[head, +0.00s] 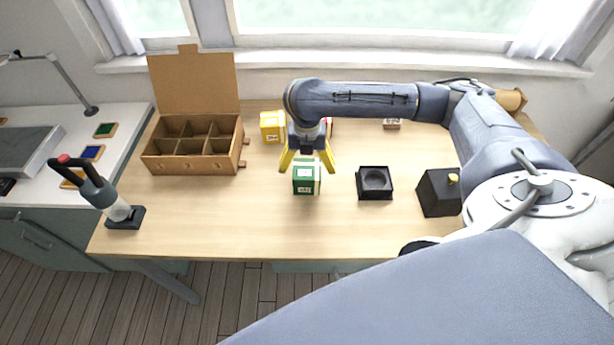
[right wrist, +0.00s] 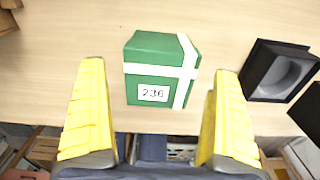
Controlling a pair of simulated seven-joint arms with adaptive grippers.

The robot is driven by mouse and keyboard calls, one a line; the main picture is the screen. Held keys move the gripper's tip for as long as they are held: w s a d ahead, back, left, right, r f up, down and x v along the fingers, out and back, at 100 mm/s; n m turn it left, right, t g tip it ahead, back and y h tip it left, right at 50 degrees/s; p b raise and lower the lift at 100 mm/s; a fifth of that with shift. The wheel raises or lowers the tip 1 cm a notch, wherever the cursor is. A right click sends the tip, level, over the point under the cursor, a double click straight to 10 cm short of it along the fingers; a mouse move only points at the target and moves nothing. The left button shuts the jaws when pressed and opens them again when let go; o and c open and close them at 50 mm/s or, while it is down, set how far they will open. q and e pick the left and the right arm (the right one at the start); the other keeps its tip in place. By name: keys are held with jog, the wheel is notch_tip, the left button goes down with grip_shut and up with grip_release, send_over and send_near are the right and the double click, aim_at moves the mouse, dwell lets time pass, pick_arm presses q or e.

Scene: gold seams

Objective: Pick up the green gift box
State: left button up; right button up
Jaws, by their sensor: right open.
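The green gift box (head: 304,183) with a white ribbon stands on the wooden table, near its middle. In the right wrist view the green box (right wrist: 150,60) shows a white label reading 236. My right gripper (head: 307,168) has yellow fingers and is open. In the head view it is over the box, with a finger to each side. In the right wrist view the fingers (right wrist: 157,110) are spread wider than the box, which lies ahead between them, and nothing is held. My left gripper is not in view.
A divided cardboard box (head: 192,166) with an open lid stands at the left. A yellow box (head: 272,127) is behind the green one. A black square holder (head: 375,195) and a black box (head: 437,204) are to the right. A tool stand (head: 124,219) is at front left.

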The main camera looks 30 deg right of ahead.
jog(key=shift+f, duration=1.15)
jog(key=c, duration=1.5)
